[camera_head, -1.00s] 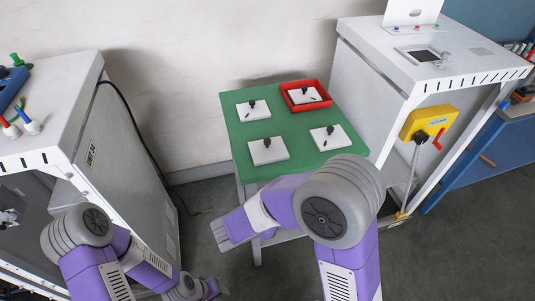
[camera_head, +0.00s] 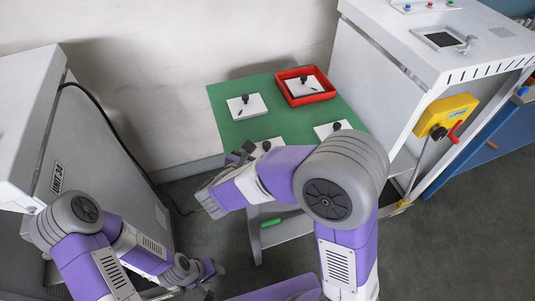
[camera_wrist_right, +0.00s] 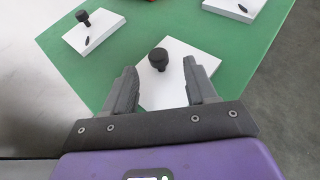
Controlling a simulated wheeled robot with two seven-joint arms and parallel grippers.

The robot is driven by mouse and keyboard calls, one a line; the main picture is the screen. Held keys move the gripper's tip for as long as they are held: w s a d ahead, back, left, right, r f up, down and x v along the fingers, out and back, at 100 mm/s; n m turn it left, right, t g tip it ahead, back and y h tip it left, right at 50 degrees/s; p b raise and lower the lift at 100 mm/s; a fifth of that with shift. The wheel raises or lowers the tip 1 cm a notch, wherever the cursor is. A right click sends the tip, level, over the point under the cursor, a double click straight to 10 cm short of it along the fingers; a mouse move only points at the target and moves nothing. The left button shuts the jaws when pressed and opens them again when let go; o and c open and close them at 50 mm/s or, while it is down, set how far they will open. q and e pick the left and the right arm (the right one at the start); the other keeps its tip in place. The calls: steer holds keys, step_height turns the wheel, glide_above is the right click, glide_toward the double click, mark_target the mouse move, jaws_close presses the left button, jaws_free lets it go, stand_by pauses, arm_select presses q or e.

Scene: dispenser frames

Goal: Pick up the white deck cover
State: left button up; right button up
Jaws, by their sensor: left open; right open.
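White square plates with black knobs stand on a green table. One is at the back left (camera_head: 240,112), one at the right (camera_head: 322,131), and one sits inside a red tray (camera_head: 318,98). The front-left plate is mostly hidden behind my right arm. My right gripper (camera_head: 241,155) is open at the table's front-left edge. In the right wrist view, its fingers (camera_wrist_right: 161,76) point at one white plate (camera_wrist_right: 188,48), with the plate's black knob (camera_wrist_right: 158,59) just ahead between the fingertips, apart from them. My left gripper (camera_head: 212,281) is open and empty, low at the left.
The green table top (camera_head: 222,133) is clear between the plates. A white cabinet (camera_head: 95,155) stands at the left. Another, with a yellow switch box (camera_head: 446,114), stands close to the table's right. A green item (camera_head: 270,221) lies below the table top.

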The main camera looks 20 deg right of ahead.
mark_target(265, 147)
steer(key=x, duration=0.3)
steer(key=shift+w+b, duration=0.15)
steer(key=shift+b, duration=0.25)
jaws_close()
steer(key=shift+r, duration=0.1)
